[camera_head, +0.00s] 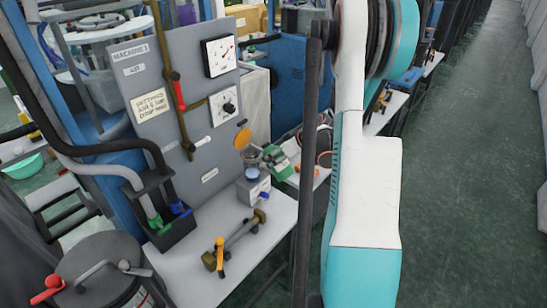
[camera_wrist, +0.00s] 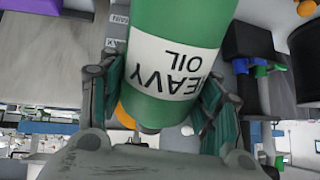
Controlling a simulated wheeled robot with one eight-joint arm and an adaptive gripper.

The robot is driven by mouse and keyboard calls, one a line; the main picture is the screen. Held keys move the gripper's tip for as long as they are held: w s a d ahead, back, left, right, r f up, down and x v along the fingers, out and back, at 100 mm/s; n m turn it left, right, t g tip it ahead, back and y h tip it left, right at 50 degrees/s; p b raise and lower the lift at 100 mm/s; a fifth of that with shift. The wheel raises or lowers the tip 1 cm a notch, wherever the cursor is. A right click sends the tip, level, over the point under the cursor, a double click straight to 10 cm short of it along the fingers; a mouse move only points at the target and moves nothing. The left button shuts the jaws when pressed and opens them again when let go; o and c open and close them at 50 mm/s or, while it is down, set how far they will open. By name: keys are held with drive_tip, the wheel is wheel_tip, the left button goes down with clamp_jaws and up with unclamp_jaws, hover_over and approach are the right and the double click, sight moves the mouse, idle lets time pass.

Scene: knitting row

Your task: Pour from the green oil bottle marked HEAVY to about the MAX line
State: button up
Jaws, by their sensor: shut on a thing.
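The green oil bottle (camera_wrist: 175,20) fills the middle of the wrist view, with a white label reading HEAVY OIL upside down in that picture. My gripper (camera_wrist: 160,98) is shut on it, one finger pad on each side. In the head view a small green and grey shape (camera_head: 277,160) beside the grey box may be the bottle and gripper; my arm covers much of that area. A small clear cup (camera_head: 251,158) with blue below it sits on the grey box (camera_head: 254,190).
A grey panel labelled MACHINE 1 (camera_head: 150,75) with two gauges stands behind the table (camera_head: 195,283). An orange disc (camera_head: 243,138) is by the cup. The aisle at right is clear.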

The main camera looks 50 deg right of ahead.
drive_tip(key=shift+r+p, duration=0.3)
drive_tip(key=shift+r+g, duration=0.1)
drive_tip(key=shift+g, duration=0.2)
drive_tip(key=shift+r+g+p, duration=0.3)
drive_tip(key=shift+r+p, duration=0.05)
drive_tip(key=shift+p, duration=0.15)
drive_tip(key=shift+w+r+g+p, duration=0.1)
drive_tip(key=shift+r+g+p, duration=0.3)
drive_tip(key=shift+g+p, duration=0.1)
idle(6.4)
